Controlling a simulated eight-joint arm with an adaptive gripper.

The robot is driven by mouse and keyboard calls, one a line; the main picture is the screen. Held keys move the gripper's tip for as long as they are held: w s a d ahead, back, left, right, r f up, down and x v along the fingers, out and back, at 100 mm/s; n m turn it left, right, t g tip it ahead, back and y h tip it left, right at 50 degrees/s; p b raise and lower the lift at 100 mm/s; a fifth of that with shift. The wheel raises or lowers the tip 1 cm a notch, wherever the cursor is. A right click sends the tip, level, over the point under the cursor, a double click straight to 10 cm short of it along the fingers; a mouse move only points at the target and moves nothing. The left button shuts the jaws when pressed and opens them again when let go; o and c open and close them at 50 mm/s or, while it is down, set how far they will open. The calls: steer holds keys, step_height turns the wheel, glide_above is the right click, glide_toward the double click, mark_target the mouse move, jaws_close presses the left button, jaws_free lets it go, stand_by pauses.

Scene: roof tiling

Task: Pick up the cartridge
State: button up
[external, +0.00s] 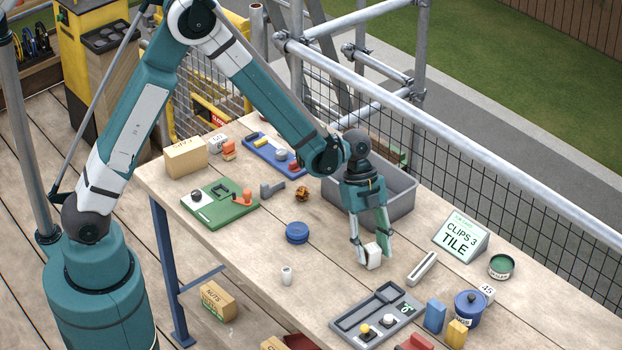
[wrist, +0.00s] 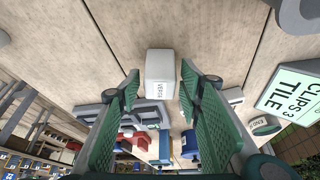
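A white block (external: 373,257) stands on the wooden table below my gripper, with dark lettering on one face in the wrist view (wrist: 160,74); the letters are hard to read. I cannot tell for sure whether it is the cartridge. My gripper (external: 374,259) points down with its two green fingers apart, one on each side of the block. In the wrist view, a gap shows between the block and each fingertip (wrist: 160,84). A long pale strip-like piece (external: 422,268) lies to the right, and a small white cylinder (external: 287,275) stands to the left.
A grey bin (external: 402,203) stands behind my gripper. A dark grey tray (external: 350,318) with small parts lies in front. A "CLIPS 3 TILE" sign (external: 461,234), a green tin (external: 501,266) and a blue pot (external: 470,307) stand right. A blue round piece (external: 297,232) and green tray (external: 219,211) are left.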

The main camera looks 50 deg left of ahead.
mark_target(373, 248)
steer(key=c, duration=0.6)
steer(key=shift+c, duration=0.2)
steer(key=shift+r, duration=0.15)
steer(key=shift+c, duration=0.2)
steer(key=shift+r+p, duration=0.45)
steer(key=shift+r, duration=4.4)
